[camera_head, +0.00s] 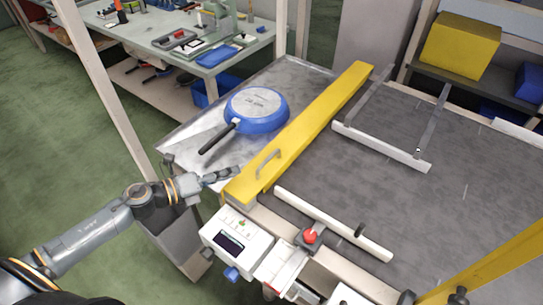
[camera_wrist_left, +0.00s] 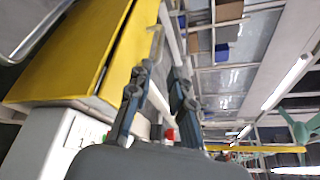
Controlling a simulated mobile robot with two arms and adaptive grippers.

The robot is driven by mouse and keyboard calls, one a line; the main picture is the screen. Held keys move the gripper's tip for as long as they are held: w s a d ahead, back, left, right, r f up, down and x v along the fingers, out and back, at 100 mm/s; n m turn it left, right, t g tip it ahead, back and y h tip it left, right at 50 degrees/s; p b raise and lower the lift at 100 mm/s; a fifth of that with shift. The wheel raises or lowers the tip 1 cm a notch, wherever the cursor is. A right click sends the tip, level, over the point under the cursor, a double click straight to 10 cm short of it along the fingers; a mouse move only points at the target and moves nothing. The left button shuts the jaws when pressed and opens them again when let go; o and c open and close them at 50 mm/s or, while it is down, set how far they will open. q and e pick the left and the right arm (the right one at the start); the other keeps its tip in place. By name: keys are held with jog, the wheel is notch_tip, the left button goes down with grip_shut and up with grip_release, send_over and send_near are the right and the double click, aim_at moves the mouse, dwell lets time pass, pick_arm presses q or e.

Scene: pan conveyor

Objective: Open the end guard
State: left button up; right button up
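The end guard appears to be the long yellow beam (camera_head: 312,125) along the conveyor's edge; it is down, with a small grey handle (camera_head: 267,163) near its front end. In the left wrist view the yellow guard (camera_wrist_left: 75,55) fills the upper left. My left gripper (camera_head: 238,171) is just left of the guard's front end, short of the handle and apart from it. In the wrist view its two fingers (camera_wrist_left: 160,85) are spread with nothing between them. My right gripper is in neither view.
A blue pan (camera_head: 257,108) lies upside down on the metal table left of the guard. A control box (camera_head: 236,241) and a red button (camera_head: 310,236) sit in front. White rails (camera_head: 380,148) cross the dark belt (camera_head: 450,195). A workbench (camera_head: 165,50) stands behind.

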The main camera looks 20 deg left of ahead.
aim_at(268, 159)
pick_arm(q)
jog(key=x, duration=0.2)
jog(key=p+x, duration=0.1)
jog(key=x, duration=0.2)
jog(key=shift+r, duration=0.2)
jog(key=p+x, duration=0.1)
jog(key=x, duration=0.5)
jog(key=shift+f, duration=0.15)
jog(key=shift+w+d+f, duration=0.2)
jog(key=shift+w+d, duration=0.15)
jog(key=shift+w, duration=0.2)
jog(key=shift+w+d, duration=0.1)
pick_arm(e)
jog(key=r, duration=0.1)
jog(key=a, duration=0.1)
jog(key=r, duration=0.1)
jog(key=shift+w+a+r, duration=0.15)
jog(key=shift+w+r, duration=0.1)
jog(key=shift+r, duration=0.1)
pick_arm(q)
grip_shut()
